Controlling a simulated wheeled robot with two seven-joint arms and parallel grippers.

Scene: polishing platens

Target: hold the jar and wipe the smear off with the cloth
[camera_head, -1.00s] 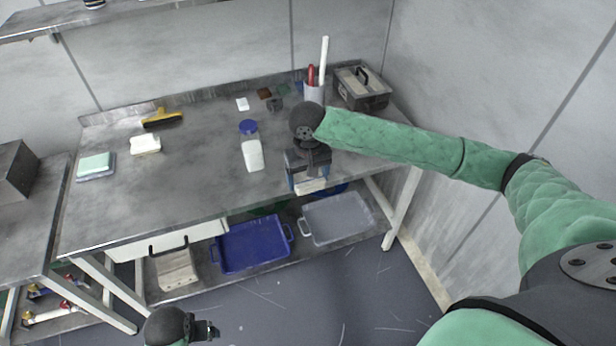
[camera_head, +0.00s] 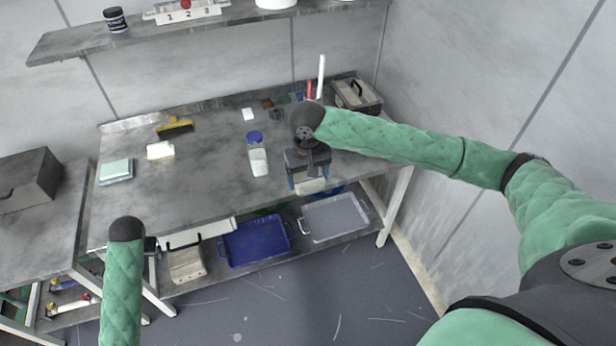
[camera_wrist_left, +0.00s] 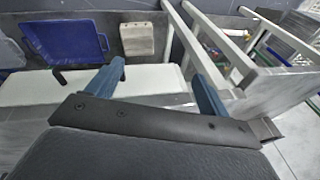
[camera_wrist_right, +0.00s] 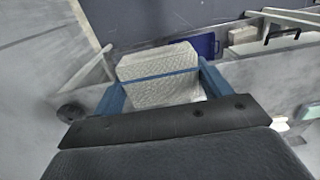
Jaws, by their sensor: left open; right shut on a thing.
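The jar (camera_head: 258,161) stands on the metal workbench (camera_head: 215,195), with a blue lid and a whitish lower body. I cannot make out a smear on it. My right gripper (camera_head: 308,180) is right of the jar, near the bench's front edge. It is shut on a white textured cloth (camera_wrist_right: 160,72), which hangs between its blue fingers and also shows in the head view (camera_head: 312,187). My left gripper (camera_wrist_left: 157,62) is open and empty. In the head view it is mostly hidden by its own arm, at the bench's front left, well apart from the jar.
A white block (camera_head: 160,150), a green-topped sponge (camera_head: 116,170) and a yellow-handled brush (camera_head: 176,127) lie left on the bench. A tool cup (camera_head: 311,99) and a grey box (camera_head: 357,97) stand at the back right. Blue and grey trays sit below. The bench between brush and jar is clear.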

